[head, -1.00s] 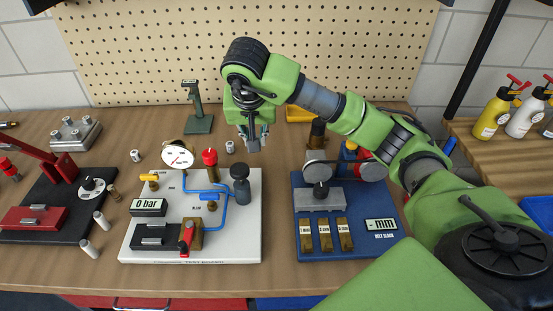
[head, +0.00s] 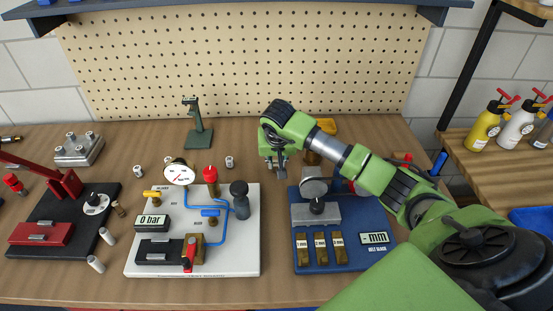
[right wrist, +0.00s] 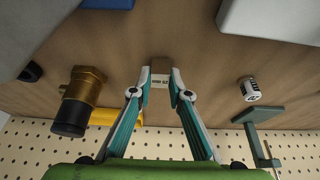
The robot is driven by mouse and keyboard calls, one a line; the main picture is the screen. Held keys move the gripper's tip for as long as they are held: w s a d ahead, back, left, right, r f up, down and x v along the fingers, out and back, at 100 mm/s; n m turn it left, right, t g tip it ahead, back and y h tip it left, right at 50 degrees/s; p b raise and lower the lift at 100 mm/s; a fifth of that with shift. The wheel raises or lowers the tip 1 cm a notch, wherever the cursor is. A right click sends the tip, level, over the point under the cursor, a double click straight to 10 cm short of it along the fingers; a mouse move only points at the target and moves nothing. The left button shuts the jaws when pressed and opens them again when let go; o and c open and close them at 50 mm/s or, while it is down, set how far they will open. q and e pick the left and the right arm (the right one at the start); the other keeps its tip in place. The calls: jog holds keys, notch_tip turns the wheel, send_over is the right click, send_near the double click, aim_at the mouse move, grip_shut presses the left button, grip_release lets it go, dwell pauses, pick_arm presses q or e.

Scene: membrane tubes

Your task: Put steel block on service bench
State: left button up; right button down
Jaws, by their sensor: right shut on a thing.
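My right gripper (head: 282,170) hangs over the bench, between the white test board and the blue gauge board. In the right wrist view my right gripper (right wrist: 160,88) is shut on a small squarish block (right wrist: 160,72) with a brownish top and a pale lettered face. Its lettering is too small to read, and I cannot tell for sure that it is steel. In the head view it is hardly visible between the fingers. The service bench (head: 275,288) is the wooden tabletop below. My left gripper is not in view.
The white test board (head: 240,262) and the blue board (head: 345,258) flank a strip of bare wood. A green stand (head: 200,138) and small labelled cylinders (head: 229,162) stand behind. A brass fitting with a black cap (right wrist: 80,100) is beside the gripper.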

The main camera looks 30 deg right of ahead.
jog(key=shift+f, duration=0.15)
jog(key=c, duration=1.9)
grip_release()
jog(key=shift+r, duration=0.25)
jog(key=shift+a+r, duration=0.1)
jog(key=shift+r, duration=0.2)
jog(key=b+v, duration=0.2)
jog(key=v, duration=0.9)
jog(key=shift+s, duration=0.2)
